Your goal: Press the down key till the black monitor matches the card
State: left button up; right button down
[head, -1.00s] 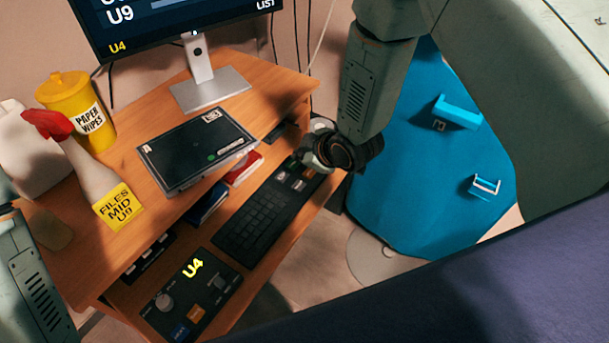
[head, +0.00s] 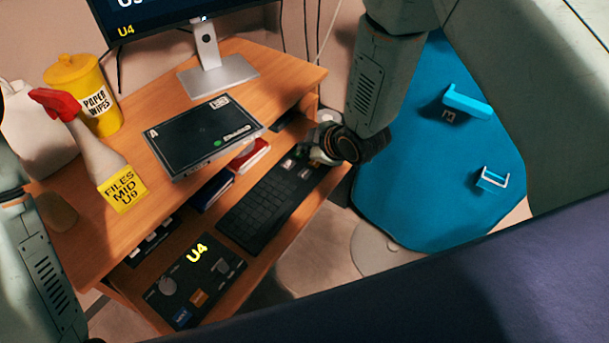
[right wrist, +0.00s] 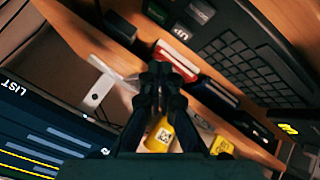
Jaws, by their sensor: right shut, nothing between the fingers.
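The black monitor (head: 165,12) stands at the back of the desk, cut off by the top edge, with a yellow U4 at its lower left. The yellow card (head: 123,190) reads FILES MID U9 and leans at the desk's left. The black keyboard (head: 255,208) lies on the lower shelf; its key markings are too small to read. My right gripper (head: 318,150) is over the keyboard's far right end; its fingertips are partly hidden. In the right wrist view it (right wrist: 162,82) is shut and empty. My left arm shows at the left edge, its gripper out of view.
A black control panel (head: 200,272) with a yellow U4 lies left of the keyboard. A black flat box (head: 200,135), a spray bottle (head: 88,145) and a yellow wipes tub (head: 85,92) stand on the desk. A red box (head: 252,153) lies on the shelf.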

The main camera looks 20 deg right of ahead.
jog(key=b, duration=0.4)
send_over(307, 175)
notch_tip(307, 175, down, 6)
jog(key=shift+r, duration=0.15)
jog(key=shift+s+a+f+b, duration=0.1)
jog(key=shift+f+b, duration=0.35)
jog(key=shift+f, duration=0.3)
jog(key=shift+r, duration=0.15)
jog(key=shift+f, duration=0.2)
